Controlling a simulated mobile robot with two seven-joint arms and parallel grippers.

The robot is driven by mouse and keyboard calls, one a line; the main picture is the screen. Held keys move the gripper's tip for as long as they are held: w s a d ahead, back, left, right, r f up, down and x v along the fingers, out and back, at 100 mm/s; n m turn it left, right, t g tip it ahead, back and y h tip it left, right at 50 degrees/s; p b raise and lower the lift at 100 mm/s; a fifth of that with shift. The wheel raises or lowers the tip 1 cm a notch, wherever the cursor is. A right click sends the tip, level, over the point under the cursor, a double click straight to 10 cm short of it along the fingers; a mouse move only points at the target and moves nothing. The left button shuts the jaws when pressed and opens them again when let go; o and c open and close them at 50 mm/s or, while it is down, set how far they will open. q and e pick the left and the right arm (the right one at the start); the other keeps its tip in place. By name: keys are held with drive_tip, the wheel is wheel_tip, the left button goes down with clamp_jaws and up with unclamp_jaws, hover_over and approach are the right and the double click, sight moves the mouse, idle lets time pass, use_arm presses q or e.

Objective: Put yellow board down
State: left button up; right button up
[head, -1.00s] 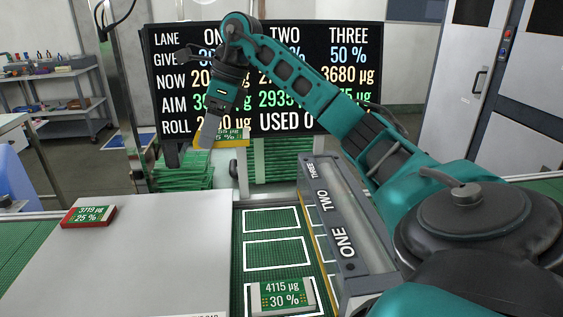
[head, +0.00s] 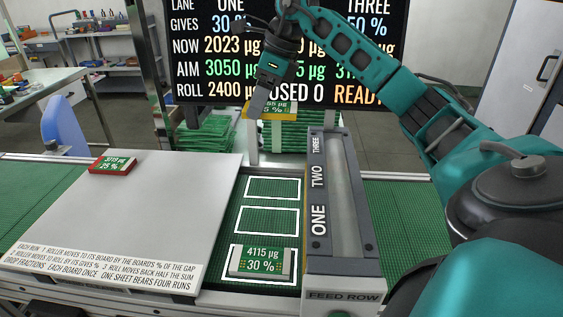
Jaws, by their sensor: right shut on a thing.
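The yellow board (head: 281,108) has a yellow edge and a green, partly hidden label. My right gripper (head: 260,100) reaches down from the arm at upper right and is shut on it. The board is held raised in front of the screen, beyond the far end of the white-outlined places (head: 272,187). The far and middle places are empty. The near one holds a pale-edged board (head: 262,262) marked 4115 µg, 30 %. A red board (head: 113,163) marked 25 % lies on the grey plate (head: 130,210). My left gripper is not in view.
A grey feed housing (head: 319,190) marked ONE, TWO, THREE stands right of the outlined places. Behind are green stacks (head: 205,138) and a dark screen (head: 226,45) with lane figures. A green belt (head: 30,190) runs at left.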

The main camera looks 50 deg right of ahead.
drive_tip(key=shift+s+f, duration=0.1)
drive_tip(key=shift+d+f, duration=0.1)
drive_tip(key=shift+f, duration=0.25)
drive_tip(key=b, duration=0.1)
hover_over(259, 187)
drive_tip(key=s, duration=0.1)
drive_tip(key=f, duration=0.9)
drive_tip(key=d+f, duration=0.1)
drive_tip(key=f, duration=0.3)
drive_tip(key=shift+f, duration=0.4)
wheel_tip(259, 187, down, 5)
drive_tip(key=shift+f, duration=0.15)
drive_tip(key=shift+f+b, duration=0.15)
drive_tip(key=shift+b, duration=0.15)
drive_tip(key=o, duration=1.1)
